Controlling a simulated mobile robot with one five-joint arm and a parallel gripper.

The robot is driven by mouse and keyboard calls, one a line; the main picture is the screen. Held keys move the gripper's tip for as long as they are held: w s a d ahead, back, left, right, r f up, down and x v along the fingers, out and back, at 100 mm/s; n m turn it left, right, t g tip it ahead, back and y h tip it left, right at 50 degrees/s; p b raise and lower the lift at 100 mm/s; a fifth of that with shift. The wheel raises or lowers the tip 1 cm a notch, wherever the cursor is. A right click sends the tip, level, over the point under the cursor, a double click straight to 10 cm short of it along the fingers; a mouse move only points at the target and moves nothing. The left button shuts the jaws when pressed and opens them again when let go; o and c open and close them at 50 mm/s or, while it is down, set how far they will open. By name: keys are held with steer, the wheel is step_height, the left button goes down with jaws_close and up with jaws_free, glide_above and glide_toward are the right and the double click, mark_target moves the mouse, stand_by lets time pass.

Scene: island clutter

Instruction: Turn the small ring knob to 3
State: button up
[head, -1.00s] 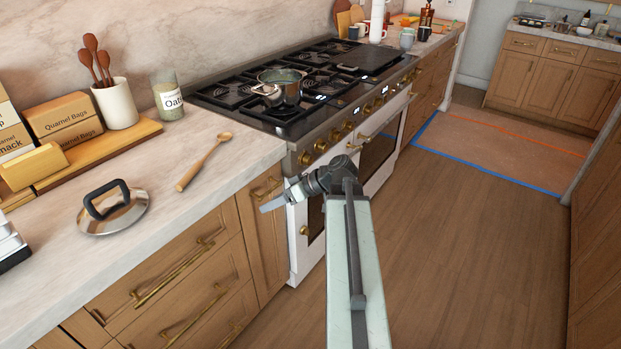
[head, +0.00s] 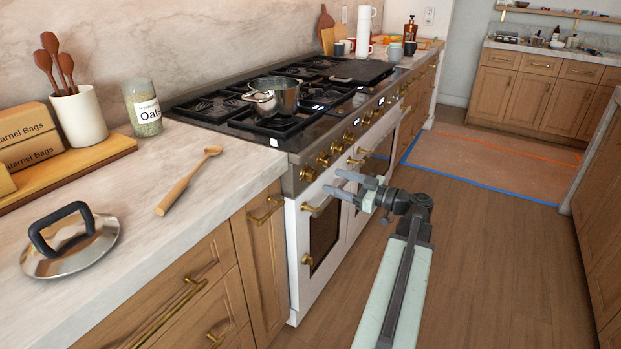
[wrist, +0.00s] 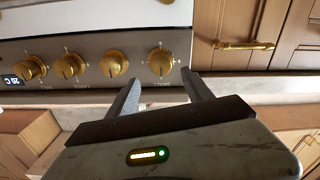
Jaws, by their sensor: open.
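A row of brass knobs runs along the range's front panel. The end knob nearest the wooden drawers (head: 307,173) also shows in the wrist view (wrist: 162,61), below and left of the cabinet. Other knobs beside it include one in the wrist view (wrist: 114,64). I cannot tell which is the small ring knob, and the dial marks are too small to read. My gripper (head: 334,182) is open and empty in front of the range, pointing toward it. In the wrist view my fingertips (wrist: 160,77) lie either side of the end knob's line, apart from it.
A brass oven handle (head: 316,208) sticks out below the knobs. A pot (head: 275,97) stands on the cooktop. A lid (head: 70,246) and wooden spoon (head: 187,182) lie on the counter. The wooden floor (head: 470,260) to the right is clear.

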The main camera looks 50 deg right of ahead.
mark_target(315, 176)
steer(key=x, duration=0.7)
steer(key=shift+w+a, duration=0.15)
steer(key=shift+f, duration=0.1)
jaws_close()
